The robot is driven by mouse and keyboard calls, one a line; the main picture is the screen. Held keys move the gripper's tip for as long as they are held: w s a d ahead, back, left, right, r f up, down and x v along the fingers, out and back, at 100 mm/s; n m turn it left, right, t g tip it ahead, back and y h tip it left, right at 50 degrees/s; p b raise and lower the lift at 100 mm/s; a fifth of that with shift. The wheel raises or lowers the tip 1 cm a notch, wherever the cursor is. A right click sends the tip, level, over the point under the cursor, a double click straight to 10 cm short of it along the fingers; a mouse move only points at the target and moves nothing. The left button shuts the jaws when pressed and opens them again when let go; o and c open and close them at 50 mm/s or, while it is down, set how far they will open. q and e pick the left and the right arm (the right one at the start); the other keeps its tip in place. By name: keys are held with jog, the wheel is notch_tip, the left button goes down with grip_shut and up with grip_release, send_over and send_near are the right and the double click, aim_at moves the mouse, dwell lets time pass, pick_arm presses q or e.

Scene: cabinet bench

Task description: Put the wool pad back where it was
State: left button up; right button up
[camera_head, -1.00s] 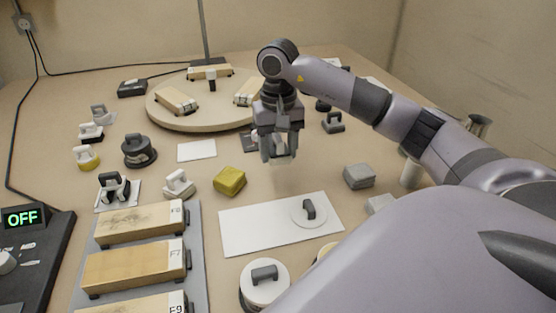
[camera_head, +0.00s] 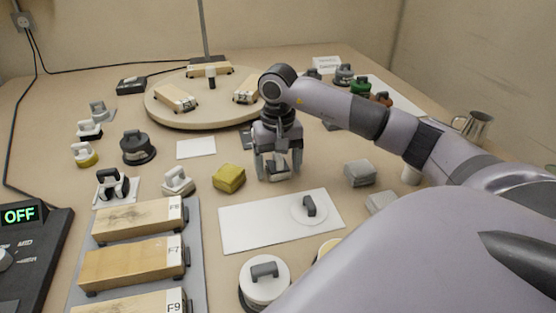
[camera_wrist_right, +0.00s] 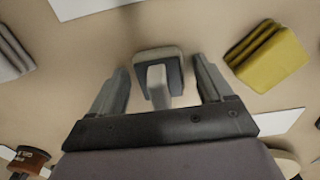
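A small pad with a pale upright handle, dark grey top and cream base (camera_head: 278,171) is between the fingers of my right gripper (camera_head: 279,170). No label shows that it is the wool pad. It also shows in the right wrist view (camera_wrist_right: 157,78), where the fingers of the right gripper (camera_wrist_right: 160,82) stand apart, with gaps on both sides of the handle. The pad appears to rest on the table, right of the yellow sponge-like block (camera_head: 229,178). My left gripper is not in view.
A white board (camera_head: 250,232) with a round handled disc (camera_head: 310,207) lies in front. A grey block (camera_head: 360,173) stands to the right. A bare white card (camera_head: 197,148) lies back left. Several handled pads stand at left; the round wooden turntable (camera_head: 205,119) is behind.

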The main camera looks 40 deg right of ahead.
aim_at(278, 155)
jog(key=shift+r, duration=0.5)
notch_tip(278, 155, up, 11)
jog(key=shift+r+p, duration=0.15)
jog(key=shift+p, duration=1.05)
